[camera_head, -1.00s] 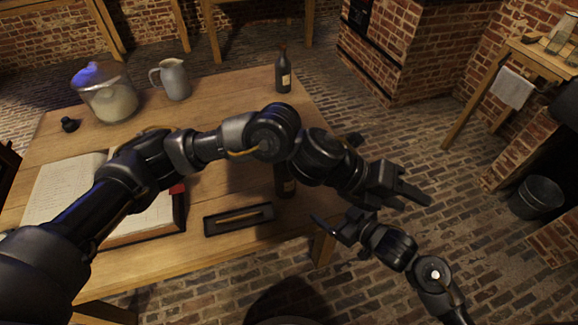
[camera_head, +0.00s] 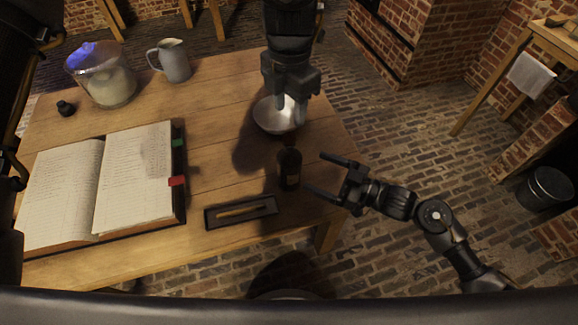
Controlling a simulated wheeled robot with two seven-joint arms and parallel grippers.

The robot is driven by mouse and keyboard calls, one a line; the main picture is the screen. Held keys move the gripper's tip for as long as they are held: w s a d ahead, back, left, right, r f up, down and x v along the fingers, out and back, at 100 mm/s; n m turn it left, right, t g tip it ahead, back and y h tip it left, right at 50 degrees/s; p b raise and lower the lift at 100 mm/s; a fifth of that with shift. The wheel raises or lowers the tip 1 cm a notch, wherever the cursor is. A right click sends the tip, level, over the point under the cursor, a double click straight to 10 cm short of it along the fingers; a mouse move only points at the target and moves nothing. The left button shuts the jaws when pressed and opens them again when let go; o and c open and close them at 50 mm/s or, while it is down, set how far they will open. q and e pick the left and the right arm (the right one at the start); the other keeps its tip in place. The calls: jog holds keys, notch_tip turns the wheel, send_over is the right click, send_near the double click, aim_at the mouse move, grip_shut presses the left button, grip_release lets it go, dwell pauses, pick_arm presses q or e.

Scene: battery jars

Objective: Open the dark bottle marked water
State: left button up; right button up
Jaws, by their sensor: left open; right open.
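A dark bottle (camera_head: 289,170) stands upright near the table's front right edge. Its label is too small to read. My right gripper (camera_head: 316,172) is open just right of this bottle, its fingers pointing toward it, and it looks empty. My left gripper (camera_head: 289,103) is open and points down over a metal bowl (camera_head: 268,116), behind the bottle. I cannot tell whether it touches the bowl. A second dark bottle seen earlier at the back of the table does not show now; my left arm covers that area.
On the wooden table (camera_head: 222,100) lie an open book (camera_head: 135,180) and a dark tray (camera_head: 212,216) with a slim stick. A glass jar (camera_head: 108,85), a grey jug (camera_head: 174,62) and a small dark stopper (camera_head: 66,108) stand at the back left.

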aim_at(287, 160)
jog(key=x, duration=1)
jog(key=shift+d, duration=0.1)
